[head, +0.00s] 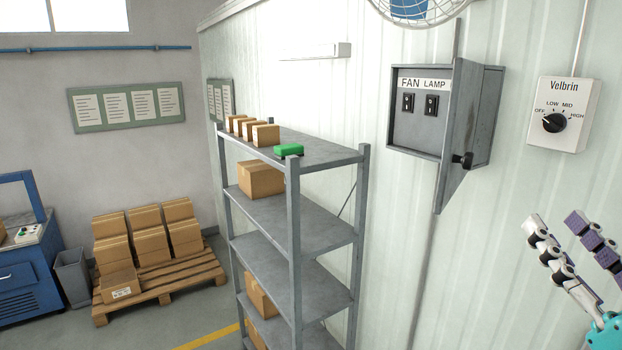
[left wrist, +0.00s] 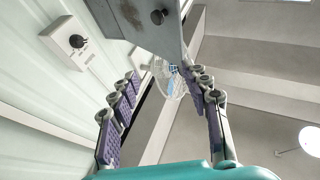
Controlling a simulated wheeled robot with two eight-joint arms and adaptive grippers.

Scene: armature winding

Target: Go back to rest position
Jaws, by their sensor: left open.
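My left gripper (head: 555,225) is at the lower right of the head view, in front of the white corrugated wall. Its two purple-padded fingers are spread apart with nothing between them. In the left wrist view the fingers of the same gripper (left wrist: 170,80) stand wide apart, the teal palm below them. They point up toward the grey switch box door and the fan. The head view shows no contact between the gripper and anything else. My right gripper is in neither view.
A grey switch box (head: 418,144) labelled FAN and LAMP hangs with its door (head: 464,130) swung open. A Velbrin dial control (head: 562,115) is beside it, above my gripper. A fan (head: 420,8) is overhead. A metal shelf (head: 318,215) with cartons stands left.

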